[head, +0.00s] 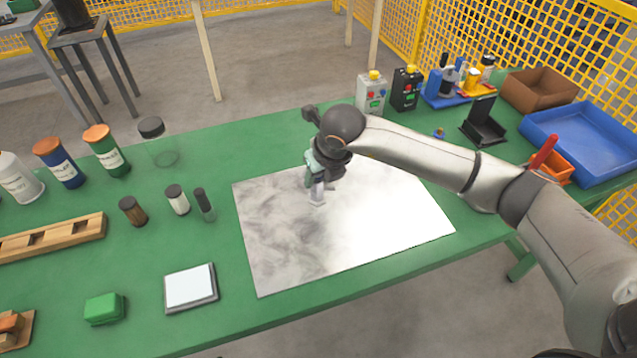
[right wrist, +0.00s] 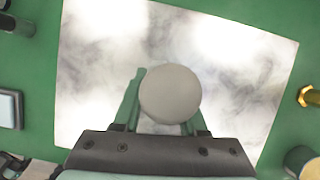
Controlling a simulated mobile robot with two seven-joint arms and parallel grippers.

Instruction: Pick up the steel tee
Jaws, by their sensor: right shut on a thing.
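My right gripper (head: 316,184) is over the shiny metal sheet in the head view, pointing down. It is shut on a light grey piece, which I take to be the steel tee (head: 317,198), small and partly hidden by the fingers in the head view. In the right wrist view, the round grey end of the tee (right wrist: 170,93) sits between the two green fingers of the gripper (right wrist: 165,115). The tee's lower part is hidden there, and I cannot tell whether it touches the sheet. My left gripper is not in view.
The metal sheet (head: 270,250) lies on the green table (head: 235,160). Bottles, small jars, a wooden rack (head: 50,238) and a white-topped pad (head: 190,287) stand to the left. Control boxes (head: 371,95), a blue tray (head: 580,140) and a brown box (head: 540,90) are at the right.

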